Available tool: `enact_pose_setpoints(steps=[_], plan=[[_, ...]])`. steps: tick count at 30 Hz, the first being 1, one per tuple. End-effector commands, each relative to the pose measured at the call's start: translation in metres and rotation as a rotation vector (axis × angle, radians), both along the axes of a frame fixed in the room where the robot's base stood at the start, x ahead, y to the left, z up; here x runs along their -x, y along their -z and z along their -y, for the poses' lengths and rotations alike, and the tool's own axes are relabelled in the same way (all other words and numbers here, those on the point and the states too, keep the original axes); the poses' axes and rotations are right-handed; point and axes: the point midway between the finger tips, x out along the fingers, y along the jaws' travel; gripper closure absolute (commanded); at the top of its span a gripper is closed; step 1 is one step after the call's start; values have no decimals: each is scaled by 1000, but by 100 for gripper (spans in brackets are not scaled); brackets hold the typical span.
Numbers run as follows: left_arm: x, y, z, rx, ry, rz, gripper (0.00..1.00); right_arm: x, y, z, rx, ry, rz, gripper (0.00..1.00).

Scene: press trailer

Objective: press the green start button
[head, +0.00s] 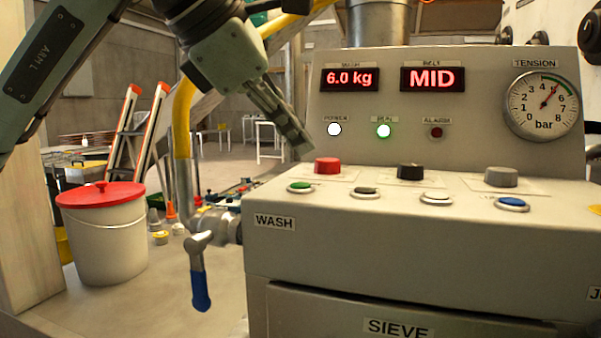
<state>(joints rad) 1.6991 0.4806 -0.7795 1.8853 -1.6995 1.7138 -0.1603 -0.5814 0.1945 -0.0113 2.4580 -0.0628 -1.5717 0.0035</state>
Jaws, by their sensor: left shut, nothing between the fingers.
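The green button (300,187) is a low round cap in a metal ring at the front left of the control panel's sloped top (400,220). My left gripper (302,150) comes down from the upper left and is shut and empty. Its fingertips are above and behind the green button, close to the red knob (327,166); they appear apart from the green button. The button is in plain sight. My right gripper is not in view.
Black (364,192), white (436,198) and blue (512,204) buttons continue the row to the right. Black (410,171) and grey (501,177) knobs stand behind. A blue-handled valve (200,280) and yellow pipe (182,120) are at the left.

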Motion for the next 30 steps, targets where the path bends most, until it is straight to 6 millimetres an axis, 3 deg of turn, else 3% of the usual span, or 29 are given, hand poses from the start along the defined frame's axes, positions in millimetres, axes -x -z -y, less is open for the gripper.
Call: enact_pose_setpoints(steps=[1,7,30], plan=[[0,-10,0,0,0,1,100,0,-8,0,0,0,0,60],[0,-27,0,0,1,-1,100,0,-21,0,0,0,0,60],[0,-27,0,0,1,-1,100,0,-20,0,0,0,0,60]])
